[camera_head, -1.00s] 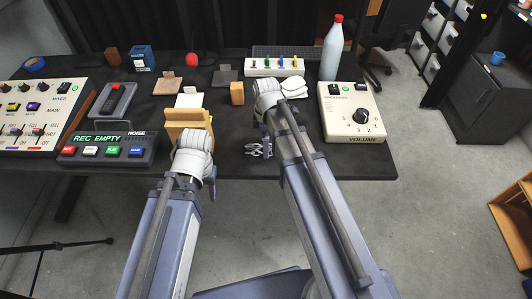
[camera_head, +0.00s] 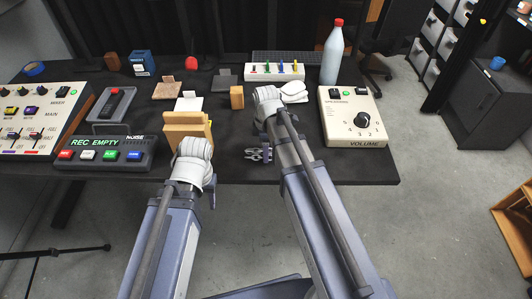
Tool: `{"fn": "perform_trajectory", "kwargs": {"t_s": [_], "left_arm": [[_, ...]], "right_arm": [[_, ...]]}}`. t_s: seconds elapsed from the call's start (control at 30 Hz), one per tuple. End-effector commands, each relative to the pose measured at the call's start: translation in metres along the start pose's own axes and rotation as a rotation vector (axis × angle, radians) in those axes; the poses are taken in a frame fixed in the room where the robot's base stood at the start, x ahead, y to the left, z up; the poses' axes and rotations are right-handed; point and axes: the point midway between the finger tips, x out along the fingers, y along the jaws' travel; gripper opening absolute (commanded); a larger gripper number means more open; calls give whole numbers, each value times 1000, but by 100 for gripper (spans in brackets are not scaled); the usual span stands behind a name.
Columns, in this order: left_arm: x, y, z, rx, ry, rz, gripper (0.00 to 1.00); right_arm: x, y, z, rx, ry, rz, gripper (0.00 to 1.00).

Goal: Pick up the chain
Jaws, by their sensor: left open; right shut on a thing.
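I cannot make out the chain for certain in the head view. A small grey pronged metal piece, which looks like my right gripper (camera_head: 251,154), shows just left of my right arm, over the table's front edge. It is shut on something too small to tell. My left arm reaches over the table's front edge, and its white joint stands just in front of a tan wooden holder (camera_head: 188,130). My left gripper's fingers are hidden behind this arm.
The black table (camera_head: 350,170) carries a noise panel (camera_head: 105,153), a mixer (camera_head: 38,120), a volume box (camera_head: 350,117), a small wooden block (camera_head: 237,97) and a white bottle (camera_head: 332,55). Several small items stand behind the arms. A strip of table right of my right arm is clear.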

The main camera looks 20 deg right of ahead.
Motion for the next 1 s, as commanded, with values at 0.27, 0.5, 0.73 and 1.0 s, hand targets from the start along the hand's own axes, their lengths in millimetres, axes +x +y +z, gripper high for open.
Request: {"fn": "perform_trajectory", "kwargs": {"t_s": [0.27,0.5,0.73,1.0], "left_arm": [[0,0,0,0,0,0,50],[0,0,0,0,0,0,50],[-1,0,0,0,0,0,50],[-18,-2,1,0,0,0,50]], "right_arm": [[0,0,0,0,0,0,0],[0,0,0,0,0,0,0],[-1,0,0,0,0,0,0],[-18,0,0,0,0,0,0]]}}
